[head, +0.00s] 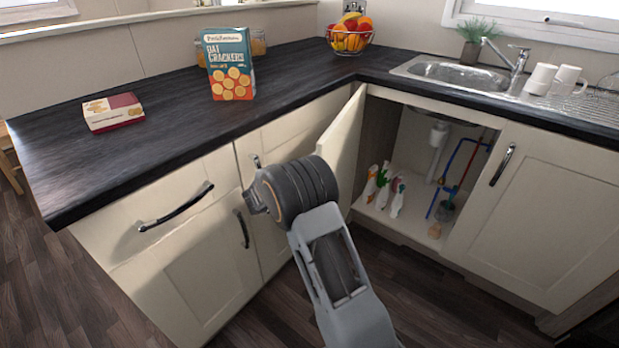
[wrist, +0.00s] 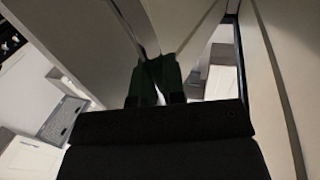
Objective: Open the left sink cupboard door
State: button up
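The left sink cupboard door (head: 346,138) stands swung out at a wide angle, and the cupboard interior (head: 415,165) shows to its right. My arm's dark wrist joint covers the door's lower front part in the head view. My gripper's fingers are hidden there. In the wrist view my gripper (wrist: 156,80) points ahead with its two dark fingers close together, between pale panels. I see no object between the fingers. The door's handle is not clearly visible, and I cannot tell whether the fingers touch the door.
The right sink door (head: 545,210) is closed. Bottles (head: 383,188) and pipes (head: 437,150) are inside the cupboard. Drawer and cupboard fronts (head: 185,260) are close on the left. The dark worktop (head: 150,160) holds a cracker box (head: 229,65). Floor is free below the opening.

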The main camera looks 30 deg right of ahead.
jog(key=shift+o, duration=0.7)
jog(key=shift+d+r, duration=0.1)
jog(key=shift+d, duration=0.15)
jog(key=shift+o, duration=1.1)
jog(key=shift+a, duration=0.25)
jog(key=shift+a, duration=0.1)
jog(key=s+a+p, duration=0.2)
jog(key=a, duration=0.9)
jog(key=shift+a, duration=0.3)
jog(key=shift+d, duration=0.1)
